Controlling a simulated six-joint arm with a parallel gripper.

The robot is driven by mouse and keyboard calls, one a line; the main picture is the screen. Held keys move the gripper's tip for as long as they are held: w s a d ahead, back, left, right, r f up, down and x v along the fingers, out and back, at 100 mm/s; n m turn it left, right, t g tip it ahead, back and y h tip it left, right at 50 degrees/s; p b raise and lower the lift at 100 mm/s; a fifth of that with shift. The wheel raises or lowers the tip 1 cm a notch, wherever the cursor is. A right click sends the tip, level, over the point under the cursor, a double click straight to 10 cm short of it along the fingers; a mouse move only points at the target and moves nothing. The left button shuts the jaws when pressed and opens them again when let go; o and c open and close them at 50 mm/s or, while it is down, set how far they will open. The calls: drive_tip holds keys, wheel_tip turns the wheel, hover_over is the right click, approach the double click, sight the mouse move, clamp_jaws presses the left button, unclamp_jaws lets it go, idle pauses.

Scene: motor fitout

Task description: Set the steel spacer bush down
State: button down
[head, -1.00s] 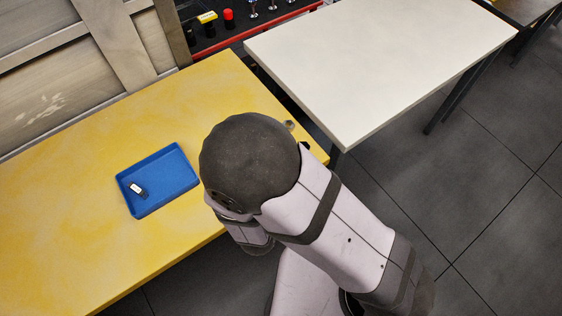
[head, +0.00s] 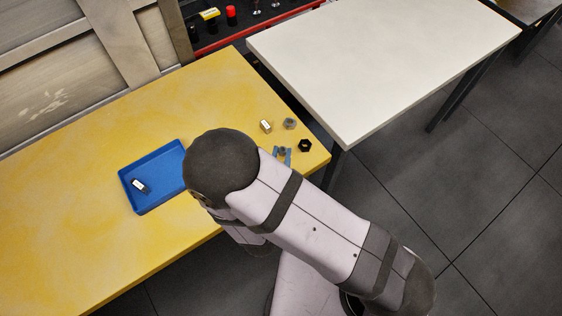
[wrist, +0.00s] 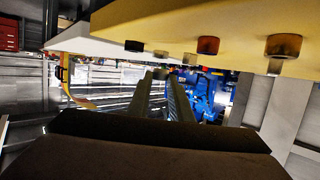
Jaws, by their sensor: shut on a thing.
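My gripper (wrist: 160,76) shows in the wrist view as two long grey fingers close together, shut on what I take to be the steel spacer bush. A small grey bit (wrist: 160,73) shows at the fingertips, too small to make out its shape. In the head view my own arm hides the gripper and whatever it holds. The yellow table (head: 75,215) is beneath, and in the wrist view its edge (wrist: 225,22) crosses the top of the picture. The gap between the held part and the table cannot be told.
A blue tray (head: 160,199) holds a small black-and-white part (head: 139,186). At the table's right end are a pale block (head: 265,126), a grey round part (head: 290,123), a black nut (head: 304,145) and a blue piece (head: 284,160). A white table (head: 380,70) stands beyond.

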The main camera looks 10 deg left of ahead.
drive_tip(key=shift+f, duration=0.1)
drive_tip(key=shift+f+p, duration=0.45)
drive_tip(key=shift+f, duration=1.4)
drive_tip(key=shift+f, duration=0.1)
drive_tip(key=shift+f+b, duration=0.25)
drive_tip(key=shift+b, duration=0.05)
drive_tip(key=c, duration=1.6)
unclamp_jaws()
drive_tip(key=shift+r, duration=0.1)
drive_tip(key=shift+s, duration=0.1)
